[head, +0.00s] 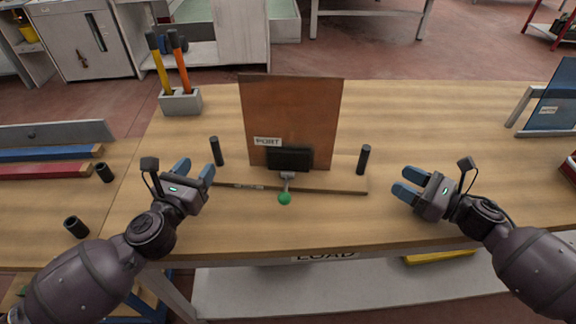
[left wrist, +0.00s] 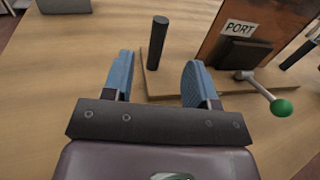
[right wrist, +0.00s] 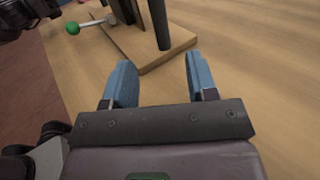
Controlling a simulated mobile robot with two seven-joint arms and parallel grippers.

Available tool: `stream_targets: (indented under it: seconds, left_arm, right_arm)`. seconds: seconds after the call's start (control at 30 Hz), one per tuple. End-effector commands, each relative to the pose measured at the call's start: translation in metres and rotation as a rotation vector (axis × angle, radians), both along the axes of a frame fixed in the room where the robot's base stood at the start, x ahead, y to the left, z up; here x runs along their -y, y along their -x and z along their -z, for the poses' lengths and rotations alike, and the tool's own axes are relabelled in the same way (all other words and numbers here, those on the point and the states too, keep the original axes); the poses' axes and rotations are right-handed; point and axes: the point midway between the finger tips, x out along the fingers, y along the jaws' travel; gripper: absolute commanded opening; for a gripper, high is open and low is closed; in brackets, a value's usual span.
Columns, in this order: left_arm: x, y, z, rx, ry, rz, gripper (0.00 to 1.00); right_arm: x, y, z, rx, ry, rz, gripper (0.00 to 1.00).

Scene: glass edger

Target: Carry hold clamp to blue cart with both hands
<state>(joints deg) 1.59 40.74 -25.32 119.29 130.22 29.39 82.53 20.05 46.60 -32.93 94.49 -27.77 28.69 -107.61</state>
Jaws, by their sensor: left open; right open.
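The hold clamp is a wooden base (head: 235,176) on the bench with a black clamp block (head: 290,159), a lever with a green knob (head: 285,198), and two upright black posts (head: 216,151) (head: 364,159). A brown panel (head: 293,108) labelled PORT stands upright at the block. My left gripper (head: 195,172) is open and empty, just left of the base; the left wrist view shows the near post (left wrist: 158,43) beyond its fingers. My right gripper (head: 405,182) is open and empty, right of the base, whose end (right wrist: 167,52) shows in the right wrist view. I cannot identify a blue cart.
A grey holder (head: 181,103) with orange- and yellow-handled tools stands at the back left. Blue and red bars (head: 45,153) and black cylinders (head: 104,172) lie at left. A blue panel (head: 556,98) in a stand is at far right.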

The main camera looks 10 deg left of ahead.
Motion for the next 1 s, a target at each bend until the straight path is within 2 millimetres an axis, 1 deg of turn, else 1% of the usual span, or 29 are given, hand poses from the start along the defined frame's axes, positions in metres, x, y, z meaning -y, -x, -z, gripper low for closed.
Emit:
stream_targets:
  seconds: [0.13,0.23,0.7,0.9,1.0]
  left_arm:
    - [0.001,-0.005,-0.001,0.001,0.0,0.001,0.53]
    - [0.002,-0.014,0.0,0.001,-0.001,0.001,0.53]
    - [0.012,-0.082,-0.001,0.002,-0.001,0.0,0.53]
    - [0.015,-0.101,0.0,0.001,-0.001,0.001,0.53]
    - [0.016,-0.105,0.0,0.0,0.0,0.001,0.53]
  right_arm:
    - [-0.005,-0.003,0.0,0.0,-0.001,-0.001,0.52]
    - [-0.013,-0.007,0.0,0.0,-0.002,-0.002,0.52]
    - [-0.072,-0.043,-0.001,0.001,-0.001,-0.001,0.52]
    - [-0.087,-0.052,0.0,0.0,-0.001,0.0,0.52]
    - [-0.092,-0.055,0.0,-0.001,-0.001,0.0,0.52]
